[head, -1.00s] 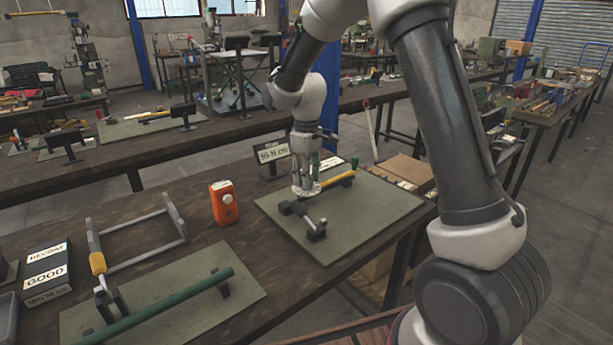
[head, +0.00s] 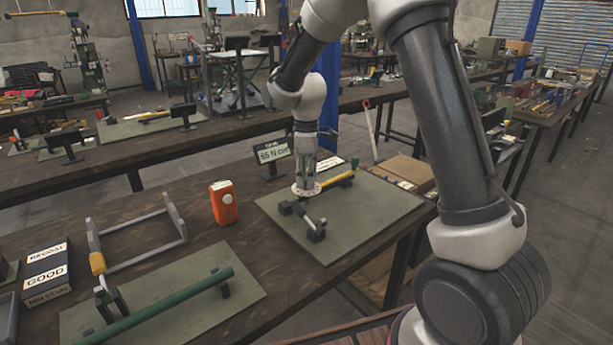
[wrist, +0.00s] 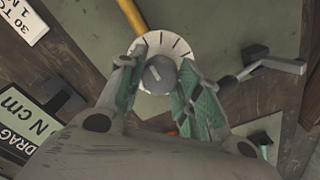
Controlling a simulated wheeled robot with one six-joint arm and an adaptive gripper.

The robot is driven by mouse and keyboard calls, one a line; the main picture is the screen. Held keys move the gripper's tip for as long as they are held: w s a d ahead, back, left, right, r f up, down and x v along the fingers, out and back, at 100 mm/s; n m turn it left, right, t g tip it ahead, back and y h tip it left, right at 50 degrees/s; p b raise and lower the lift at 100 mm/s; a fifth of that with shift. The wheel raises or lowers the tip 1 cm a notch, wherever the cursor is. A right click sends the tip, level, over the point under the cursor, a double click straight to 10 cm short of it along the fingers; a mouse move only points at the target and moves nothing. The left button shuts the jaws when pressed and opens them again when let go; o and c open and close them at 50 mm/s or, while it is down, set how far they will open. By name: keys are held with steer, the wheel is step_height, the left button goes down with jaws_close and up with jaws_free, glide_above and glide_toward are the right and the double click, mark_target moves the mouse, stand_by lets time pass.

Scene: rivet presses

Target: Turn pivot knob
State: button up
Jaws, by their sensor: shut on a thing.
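The pivot knob (wrist: 160,76) is a small grey cylinder in the middle of a white round dial (wrist: 163,42) with black tick marks. In the head view the dial (head: 297,190) sits on the far right green mat, beside a bar with a yellow handle (head: 338,179). My gripper (wrist: 158,70) points down over the dial, its two green-padded fingers on either side of the knob and shut on it. In the head view my gripper (head: 306,182) hides the knob. The yellow handle also shows in the wrist view (wrist: 131,14).
A small display (head: 271,153) reading about 55 N cm stands behind the mat (head: 370,215). An orange device (head: 224,203) stands left of it. A nearer mat (head: 245,262) holds a green bar (head: 165,307). A grey U-frame (head: 140,247) lies behind that.

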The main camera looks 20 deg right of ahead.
steer(key=o, duration=1.1)
steer(key=shift+c, duration=0.2)
step_height(320, 180, up, 12)
